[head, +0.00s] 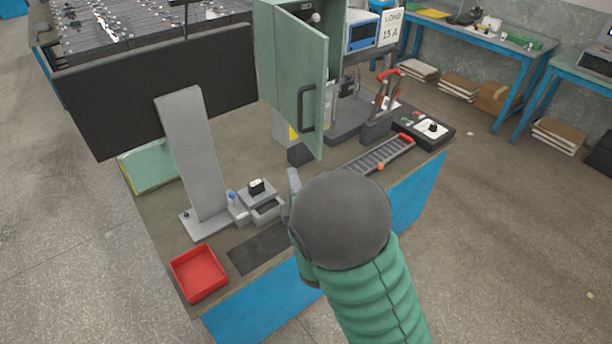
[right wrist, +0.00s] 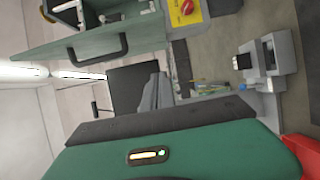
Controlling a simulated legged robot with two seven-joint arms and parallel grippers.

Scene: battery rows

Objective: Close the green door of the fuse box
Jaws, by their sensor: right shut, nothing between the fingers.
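The fuse box (head: 268,32) is a pale green cabinet at the back of the workbench. Its green door (head: 301,70) stands open, swung out toward me, with a dark bar handle (head: 306,108) near its free edge. In the right wrist view the door (right wrist: 150,38) shows sideways at the upper left, with its handle (right wrist: 98,50). My right gripper (head: 293,182) is shut and empty, below and in front of the door, apart from the handle. Its far part is partly hidden by my dark round wrist. My left gripper is in neither view.
A monitor (head: 160,85) on a grey stand (head: 195,150) is left of the door. A red tray (head: 199,273) sits at the bench's front left. A small grey fixture (head: 262,200) is beside my gripper. A ribbed grey rack (head: 378,155) lies right of the door.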

